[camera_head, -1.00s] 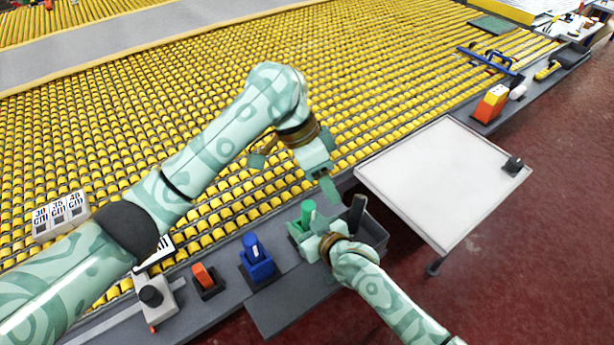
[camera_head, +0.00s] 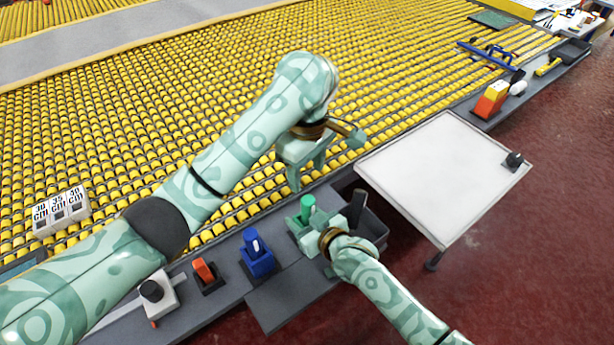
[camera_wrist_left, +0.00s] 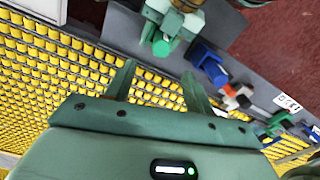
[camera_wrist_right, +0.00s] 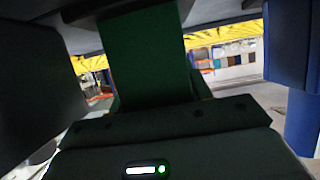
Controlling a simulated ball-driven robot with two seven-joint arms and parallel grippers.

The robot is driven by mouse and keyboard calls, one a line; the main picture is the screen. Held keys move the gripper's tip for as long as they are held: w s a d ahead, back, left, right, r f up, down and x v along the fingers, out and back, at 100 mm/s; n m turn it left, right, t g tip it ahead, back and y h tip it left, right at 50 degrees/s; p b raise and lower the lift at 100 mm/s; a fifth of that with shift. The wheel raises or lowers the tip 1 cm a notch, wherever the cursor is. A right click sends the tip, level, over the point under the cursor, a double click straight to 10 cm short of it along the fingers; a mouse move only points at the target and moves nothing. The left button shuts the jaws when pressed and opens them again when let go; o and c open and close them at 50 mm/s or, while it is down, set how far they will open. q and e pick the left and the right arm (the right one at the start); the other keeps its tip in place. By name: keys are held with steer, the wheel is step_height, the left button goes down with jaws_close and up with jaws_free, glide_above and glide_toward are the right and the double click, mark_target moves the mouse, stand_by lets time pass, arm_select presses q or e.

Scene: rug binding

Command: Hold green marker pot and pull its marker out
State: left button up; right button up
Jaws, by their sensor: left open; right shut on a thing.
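The green marker (camera_head: 307,206) stands upright in its green pot (camera_head: 294,226) on the grey ledge. My right gripper (camera_head: 303,236) is shut on the pot from the front right. In the right wrist view a dark green surface (camera_wrist_right: 147,60) fills the middle, and the fingertips are hard to make out. My left gripper (camera_head: 307,172) is open and empty, above and behind the marker, apart from it. In the left wrist view the marker's round top (camera_wrist_left: 162,46) lies just beyond the open fingers (camera_wrist_left: 157,72).
A blue pot with marker (camera_head: 257,258) and an orange one (camera_head: 205,275) stand to the left on the ledge. A dark grey bin (camera_head: 370,228) is close on the right. A white table (camera_head: 440,175) is beyond it. Yellow rollers (camera_head: 150,120) lie behind.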

mark_target(307, 199)
arm_select(q)
step_height(307, 199, down, 12)
stand_by(0.6)
steer(key=c, duration=1.1)
steer(key=shift+r, duration=0.15)
steer(key=shift+r, duration=4.15)
arm_select(e)
steer(key=o, duration=1.2)
